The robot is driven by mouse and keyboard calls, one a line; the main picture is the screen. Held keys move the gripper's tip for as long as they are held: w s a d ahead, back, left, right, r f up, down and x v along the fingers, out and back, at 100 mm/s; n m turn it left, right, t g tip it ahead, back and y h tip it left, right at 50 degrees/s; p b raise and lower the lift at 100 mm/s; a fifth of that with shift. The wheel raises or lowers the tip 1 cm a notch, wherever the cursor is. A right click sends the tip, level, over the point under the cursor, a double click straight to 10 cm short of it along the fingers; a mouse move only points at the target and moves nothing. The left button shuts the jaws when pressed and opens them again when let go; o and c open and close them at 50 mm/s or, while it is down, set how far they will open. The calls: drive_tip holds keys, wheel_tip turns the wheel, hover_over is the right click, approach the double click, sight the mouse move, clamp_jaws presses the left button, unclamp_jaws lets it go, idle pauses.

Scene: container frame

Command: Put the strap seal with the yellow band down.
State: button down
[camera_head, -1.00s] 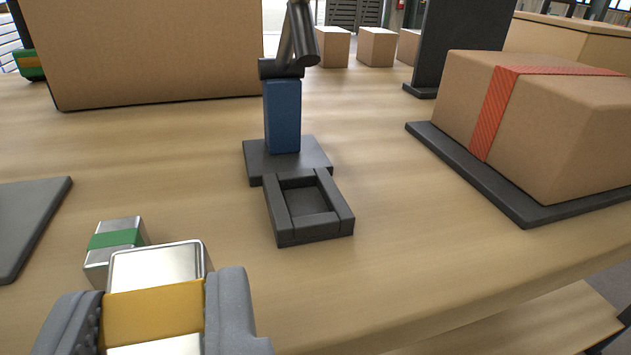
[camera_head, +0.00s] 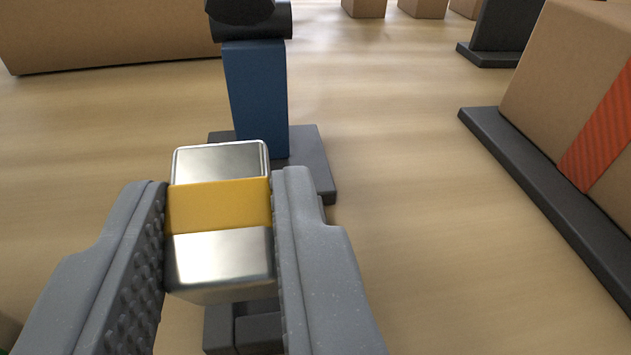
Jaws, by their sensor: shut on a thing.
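The strap seal with the yellow band (camera_head: 220,204) is a shiny metal block with a yellow middle. My gripper (camera_head: 221,205) is shut on it, one grey finger on each side. The seal is in front of a blue post on a dark base plate (camera_head: 312,165) and over a dark square holder (camera_head: 245,328). The seal and my fingers hide most of the holder. It looks held above the holder, but the gap below it cannot be told.
The blue post (camera_head: 257,100) carries a dark cylindrical head (camera_head: 250,22) just beyond the seal. A carton with a red strap (camera_head: 575,95) stands on a dark plate (camera_head: 535,170) at the right. A large carton (camera_head: 100,30) is at the back left. The wooden table between is clear.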

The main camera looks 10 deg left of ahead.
drive_tip(key=shift+w+d+f, duration=0.1)
drive_tip(key=shift+w+d, duration=0.1)
drive_tip(key=shift+w, duration=0.7)
drive_tip(key=shift+w+f, duration=0.2)
drive_tip(key=shift+f, duration=1.4)
drive_tip(key=shift+f, duration=0.15)
drive_tip(key=c, duration=1.2)
unclamp_jaws()
drive_tip(key=shift+o, duration=0.2)
drive_tip(key=shift+f+b, duration=0.2)
drive_tip(key=shift+b, duration=0.65)
